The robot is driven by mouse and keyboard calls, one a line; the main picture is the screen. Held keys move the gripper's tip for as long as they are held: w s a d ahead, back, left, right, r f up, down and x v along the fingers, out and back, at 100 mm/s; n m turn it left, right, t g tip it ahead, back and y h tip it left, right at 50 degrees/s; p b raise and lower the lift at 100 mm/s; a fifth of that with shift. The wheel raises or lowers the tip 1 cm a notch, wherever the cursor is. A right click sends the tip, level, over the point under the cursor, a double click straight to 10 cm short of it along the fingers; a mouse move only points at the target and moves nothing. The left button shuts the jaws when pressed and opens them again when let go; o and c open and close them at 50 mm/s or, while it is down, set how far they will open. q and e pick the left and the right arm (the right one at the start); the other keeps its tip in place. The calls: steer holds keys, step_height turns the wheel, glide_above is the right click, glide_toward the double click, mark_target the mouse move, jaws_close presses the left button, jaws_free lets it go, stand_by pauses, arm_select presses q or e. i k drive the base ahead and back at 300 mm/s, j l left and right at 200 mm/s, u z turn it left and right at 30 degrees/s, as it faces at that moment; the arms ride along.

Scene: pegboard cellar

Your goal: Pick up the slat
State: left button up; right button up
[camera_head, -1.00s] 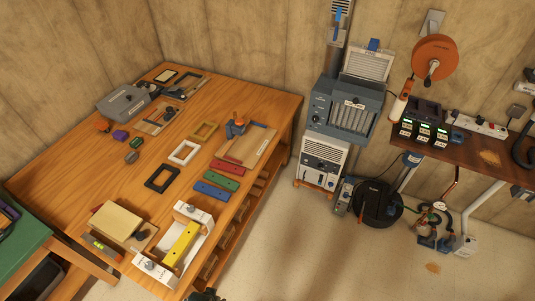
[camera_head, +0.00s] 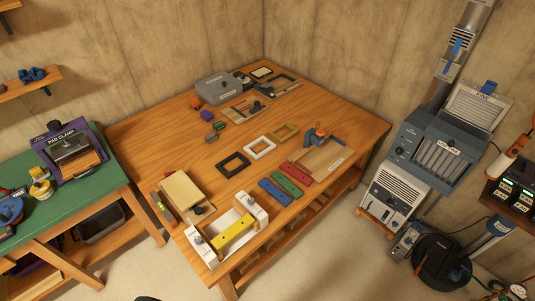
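Several flat coloured bars that could be the slat are on the wooden workbench (camera_head: 190,160). A red bar (camera_head: 296,173), a green bar (camera_head: 286,184) and a blue bar (camera_head: 275,193) lie side by side near the bench's right edge. A yellow bar (camera_head: 234,233) sits in a white-ended holder (camera_head: 199,246) at the near corner. I cannot tell which bar the task means. Neither of my grippers is in view.
A green-topped table (camera_head: 75,200) stands at left. A grey-blue machine (camera_head: 430,150) stands right. Floor before the bench is clear.

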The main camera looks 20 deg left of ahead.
mark_target(226, 236)
steer(key=k+u, duration=0.15)
steer(key=u, duration=1.05)
